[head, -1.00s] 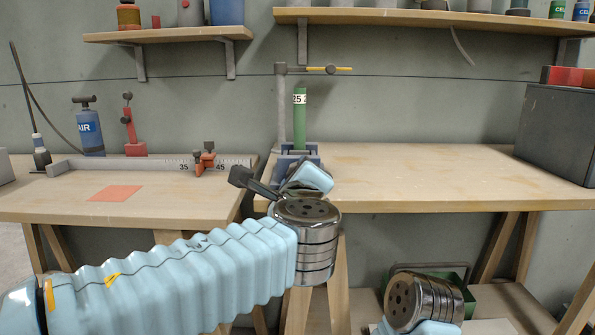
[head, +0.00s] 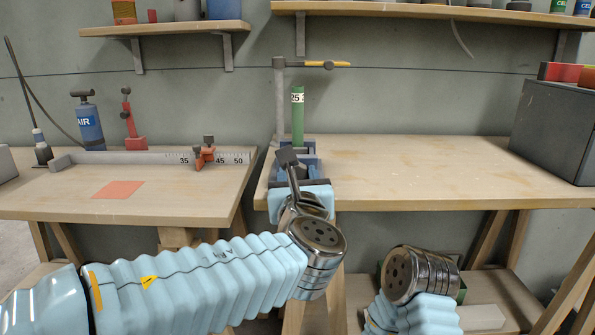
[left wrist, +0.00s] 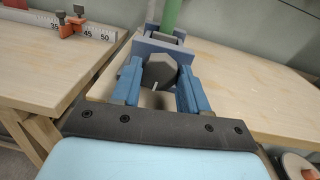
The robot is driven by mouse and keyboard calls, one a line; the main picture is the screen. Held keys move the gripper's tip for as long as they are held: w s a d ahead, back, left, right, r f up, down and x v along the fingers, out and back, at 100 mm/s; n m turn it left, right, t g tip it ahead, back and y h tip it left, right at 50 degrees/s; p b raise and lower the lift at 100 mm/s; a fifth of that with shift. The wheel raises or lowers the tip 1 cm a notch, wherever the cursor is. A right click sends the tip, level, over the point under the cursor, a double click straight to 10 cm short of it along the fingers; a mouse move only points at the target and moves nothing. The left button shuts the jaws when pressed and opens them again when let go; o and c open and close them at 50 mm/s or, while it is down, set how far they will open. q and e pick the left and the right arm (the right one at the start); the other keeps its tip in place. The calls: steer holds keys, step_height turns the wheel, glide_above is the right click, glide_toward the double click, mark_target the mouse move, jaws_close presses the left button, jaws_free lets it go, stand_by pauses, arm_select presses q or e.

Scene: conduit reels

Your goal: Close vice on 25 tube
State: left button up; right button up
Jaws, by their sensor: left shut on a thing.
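The green tube (head: 298,118) with a white "25" label stands upright in the blue-grey vice (head: 311,147) at the left end of the right bench. The vice (left wrist: 147,48) and the tube's lower part (left wrist: 170,14) also show in the left wrist view. My left gripper (left wrist: 158,88) is at the vice's front, with its blue fingers on both sides of a grey faceted knob (left wrist: 159,70), and is shut on it. In the head view my wrist partly covers the vice. Whether the vice jaws touch the tube cannot be told. My right gripper is hidden; only its wrist shows.
A grey post (head: 279,100) with a yellow-ended arm stands behind the tube. The left bench holds a measuring rail (head: 120,159) with a red stop (head: 204,155), and an orange mat (head: 118,190). A dark box (head: 555,130) stands at right. The right bench's middle is clear.

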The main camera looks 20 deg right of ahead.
arm_select(q)
steer(key=shift+f+m, duration=0.15)
steer(key=shift+m, duration=0.55)
steer(key=shift+p, duration=0.3)
steer(key=shift+f, duration=0.1)
steer(key=o, duration=1.1)
steer(key=shift+c, duration=0.2)
steer(key=shift+s, duration=0.15)
steer(key=v, duration=1.3)
steer(key=shift+s, duration=0.25)
steer(key=shift+a, duration=0.1)
